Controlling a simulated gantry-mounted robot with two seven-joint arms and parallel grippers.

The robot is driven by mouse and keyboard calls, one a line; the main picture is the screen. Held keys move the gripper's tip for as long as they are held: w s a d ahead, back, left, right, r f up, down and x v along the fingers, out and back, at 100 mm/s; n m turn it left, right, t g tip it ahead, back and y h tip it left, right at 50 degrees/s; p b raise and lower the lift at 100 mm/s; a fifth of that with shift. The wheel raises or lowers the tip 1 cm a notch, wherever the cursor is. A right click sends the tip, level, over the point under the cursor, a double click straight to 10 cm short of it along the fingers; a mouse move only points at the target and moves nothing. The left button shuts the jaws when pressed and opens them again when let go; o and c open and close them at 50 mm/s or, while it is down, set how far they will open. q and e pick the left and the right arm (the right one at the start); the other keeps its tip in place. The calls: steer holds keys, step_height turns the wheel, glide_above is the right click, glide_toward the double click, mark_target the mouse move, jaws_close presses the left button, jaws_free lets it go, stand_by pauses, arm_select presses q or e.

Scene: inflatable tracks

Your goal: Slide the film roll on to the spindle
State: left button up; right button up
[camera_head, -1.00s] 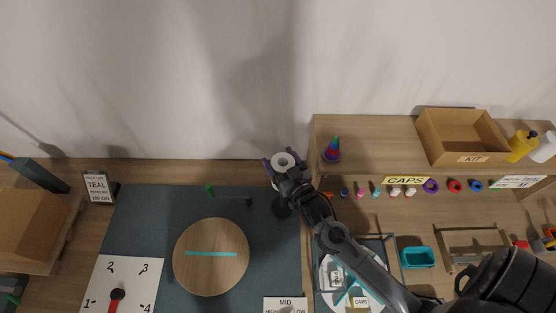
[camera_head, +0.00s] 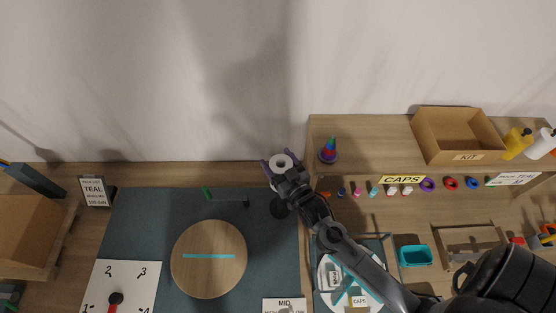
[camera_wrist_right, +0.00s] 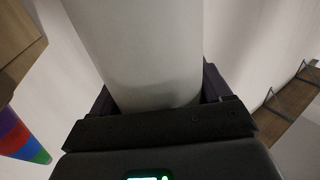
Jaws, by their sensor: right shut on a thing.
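In the right wrist view the roll (camera_wrist_right: 140,50) is a pale cylinder rising between the fingers. A dark rod with a green end (camera_head: 228,197) lies along the back of the dark mat, left of the roll, and may be the spindle. The roll looks apart from the rod. My left gripper is not in view.
A round wooden board (camera_head: 208,272) with a teal strip lies on the mat (camera_head: 135,225). A numbered dial card (camera_head: 140,285) is at lower left. Right of the gripper, a shelf holds a coloured cone (camera_head: 328,151) and a KIT box (camera_head: 455,135). Bare wall stands behind.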

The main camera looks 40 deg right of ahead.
steer(key=shift+f+b, duration=0.6)
steer(key=shift+f, duration=0.45)
steer(key=shift+f+b, duration=1.25)
steer(key=shift+f, duration=0.95)
steer(key=shift+f+b, duration=0.7)
steer(key=shift+f, duration=0.5)
step_height(320, 180, down, 4)
steer(key=shift+f+b, duration=0.1)
steer(key=shift+b, duration=1.05)
steer(key=shift+f+b, duration=0.4)
steer(key=shift+f, duration=0.1)
steer(key=shift+f+b, duration=0.7)
steer(key=shift+f, duration=0.4)
steer(key=shift+f, duration=0.35)
